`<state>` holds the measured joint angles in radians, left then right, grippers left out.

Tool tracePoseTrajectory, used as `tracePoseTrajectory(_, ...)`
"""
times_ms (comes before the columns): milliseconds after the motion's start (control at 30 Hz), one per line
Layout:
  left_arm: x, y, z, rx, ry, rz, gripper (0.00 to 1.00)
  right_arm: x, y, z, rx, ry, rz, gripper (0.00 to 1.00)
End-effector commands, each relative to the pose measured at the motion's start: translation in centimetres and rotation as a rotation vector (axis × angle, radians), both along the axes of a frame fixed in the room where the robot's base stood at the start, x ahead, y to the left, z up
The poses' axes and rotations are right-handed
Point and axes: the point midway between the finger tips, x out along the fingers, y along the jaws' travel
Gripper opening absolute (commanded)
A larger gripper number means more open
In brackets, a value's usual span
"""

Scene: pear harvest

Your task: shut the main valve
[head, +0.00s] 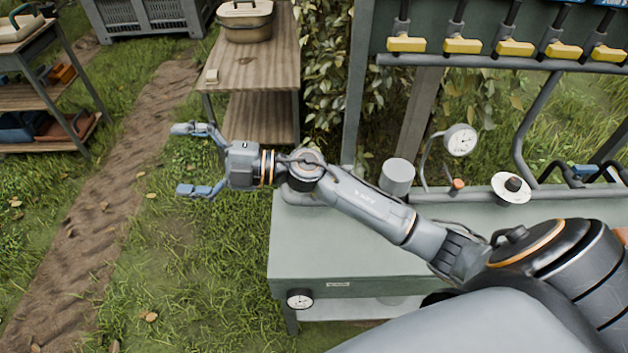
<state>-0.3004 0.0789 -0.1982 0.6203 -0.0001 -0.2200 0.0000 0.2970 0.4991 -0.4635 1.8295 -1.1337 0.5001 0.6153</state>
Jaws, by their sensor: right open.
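My right gripper (190,160) is open and empty, with its two fingers spread toward the left. It hangs over the grass, left of the grey-green bench (345,245), away from the valves. Several valves with yellow handles (461,46) sit in a row along a pipe on the panel at the top right. A white disc with a black knob (512,187) sits on the pipework at the back of the bench. A small orange cap (458,184) is left of it. I cannot tell which one is the main valve. My left gripper is not in view.
A round gauge (460,140) stands on a bent pipe behind the bench, and another gauge (299,298) is on the bench front. A wooden shelf (257,68) stands behind my right gripper. My right arm crosses above the bench. Grass left of the bench is open.

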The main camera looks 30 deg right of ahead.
Motion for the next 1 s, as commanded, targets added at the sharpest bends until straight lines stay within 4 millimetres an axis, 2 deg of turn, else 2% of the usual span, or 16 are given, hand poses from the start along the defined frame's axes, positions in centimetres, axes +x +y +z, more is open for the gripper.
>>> tracePoseTrajectory(67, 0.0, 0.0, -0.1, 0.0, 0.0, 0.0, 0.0, -0.8, 0.7, -1.4, -0.202, -0.041, 0.144, 1.0)
tracePoseTrajectory(133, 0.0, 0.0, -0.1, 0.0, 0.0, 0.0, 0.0, -1.5, 0.2, -3.6, -0.396, -0.04, 0.251, 1.0)
tracePoseTrajectory(167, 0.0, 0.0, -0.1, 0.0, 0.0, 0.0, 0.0, -1.6, -0.5, -4.6, -0.484, -0.031, 0.289, 1.0)
tracePoseTrajectory(233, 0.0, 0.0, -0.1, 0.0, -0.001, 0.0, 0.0, -1.6, -3.0, -7.0, -0.695, 0.013, 0.356, 1.0)
tracePoseTrajectory(300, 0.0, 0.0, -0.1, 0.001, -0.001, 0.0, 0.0, -1.3, -6.8, -8.9, -0.91, 0.088, 0.392, 1.0)
tracePoseTrajectory(367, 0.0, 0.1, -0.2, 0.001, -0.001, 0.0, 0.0, -0.9, -10.7, -10.0, -1.084, 0.171, 0.395, 1.0)
tracePoseTrajectory(400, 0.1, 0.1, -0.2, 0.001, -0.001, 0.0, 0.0, -0.6, -13.4, -10.3, -1.19, 0.232, 0.386, 1.0)
tracePoseTrajectory(500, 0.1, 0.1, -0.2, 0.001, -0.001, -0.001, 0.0, -0.4, -19.8, -10.0, -1.403, 0.388, 0.336, 1.0)
tracePoseTrajectory(600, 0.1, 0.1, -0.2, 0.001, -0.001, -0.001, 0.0, -0.6, -24.3, -9.0, -1.54, 0.516, 0.28, 1.0)
tracePoseTrajectory(633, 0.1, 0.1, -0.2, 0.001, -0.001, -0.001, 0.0, -0.7, -25.3, -8.8, -1.565, 0.546, 0.267, 1.0)
tracePoseTrajectory(733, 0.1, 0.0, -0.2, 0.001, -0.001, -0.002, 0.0, -1.0, -27.2, -8.2, -1.619, 0.608, 0.237, 1.0)
tracePoseTrajectory(833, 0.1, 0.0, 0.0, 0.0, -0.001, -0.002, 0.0, -1.1, -27.6, -8.6, -1.631, 0.626, 0.231, 1.0)
tracePoseTrajectory(1000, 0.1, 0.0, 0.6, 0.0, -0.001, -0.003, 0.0, -1.3, -27.6, -11.1, -1.629, 0.627, 0.236, 1.0)
